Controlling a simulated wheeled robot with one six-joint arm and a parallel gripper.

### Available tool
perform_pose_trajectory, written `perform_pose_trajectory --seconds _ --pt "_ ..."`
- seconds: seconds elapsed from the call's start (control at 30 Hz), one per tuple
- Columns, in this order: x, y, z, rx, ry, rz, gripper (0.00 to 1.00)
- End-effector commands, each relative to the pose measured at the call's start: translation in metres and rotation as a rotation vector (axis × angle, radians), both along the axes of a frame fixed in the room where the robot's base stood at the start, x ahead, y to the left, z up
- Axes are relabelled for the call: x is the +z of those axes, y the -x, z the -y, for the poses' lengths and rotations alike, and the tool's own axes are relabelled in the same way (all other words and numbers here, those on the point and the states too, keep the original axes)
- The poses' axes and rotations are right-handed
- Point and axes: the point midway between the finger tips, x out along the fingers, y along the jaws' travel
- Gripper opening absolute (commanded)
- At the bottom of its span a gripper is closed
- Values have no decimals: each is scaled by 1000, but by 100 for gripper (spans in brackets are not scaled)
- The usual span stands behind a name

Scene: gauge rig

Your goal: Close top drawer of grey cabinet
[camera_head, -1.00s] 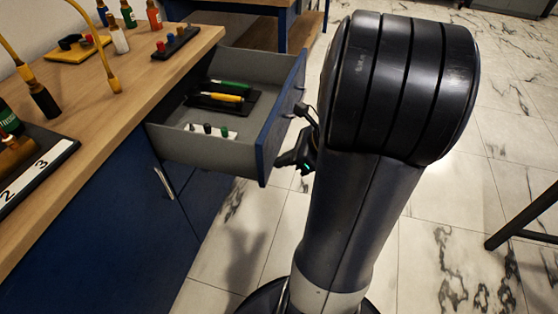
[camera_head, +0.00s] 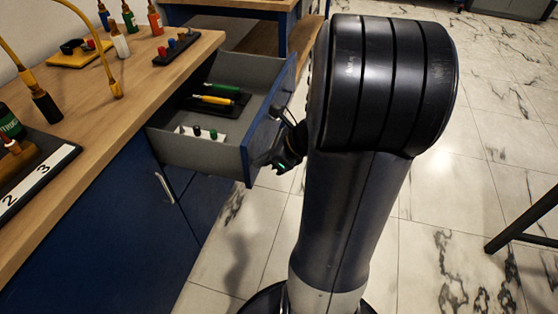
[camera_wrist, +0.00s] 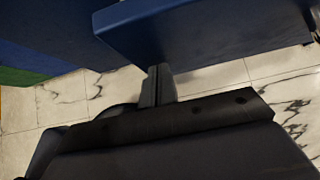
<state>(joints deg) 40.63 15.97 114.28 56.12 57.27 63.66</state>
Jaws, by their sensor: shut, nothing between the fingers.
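The top drawer (camera_head: 205,152) is pulled partly out of the cabinet (camera_head: 105,225), whose front looks blue under a wooden top. The drawer has grey inside walls and a blue front (camera_head: 262,125). In it lie a dark tray with a green and a yellow tool (camera_head: 215,99) and a white strip with small knobs (camera_head: 202,134). My gripper (camera_head: 283,158) is at the outer side of the drawer front, partly hidden by my arm. In the wrist view its shut, empty fingers (camera_wrist: 158,85) reach to the blue drawer front (camera_wrist: 200,30); contact is hard to tell.
On the worktop (camera_head: 110,110) stand several bottles (camera_head: 120,42), a black rack (camera_head: 175,48), a yellow tray (camera_head: 80,54) and a numbered board (camera_head: 40,180). A dark table leg (camera_head: 525,230) stands at the right. The marble floor between is clear.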

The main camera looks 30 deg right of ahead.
Motion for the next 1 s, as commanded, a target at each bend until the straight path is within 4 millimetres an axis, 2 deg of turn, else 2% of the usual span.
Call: perform_pose_trajectory --seconds 0.03,0.7,1.0 --pt "2 -9 -10 9 -2 -1 0" --pt "3 -149 -129 6 -1 -2 0" --pt "2 -194 -167 3 0 -2 0"
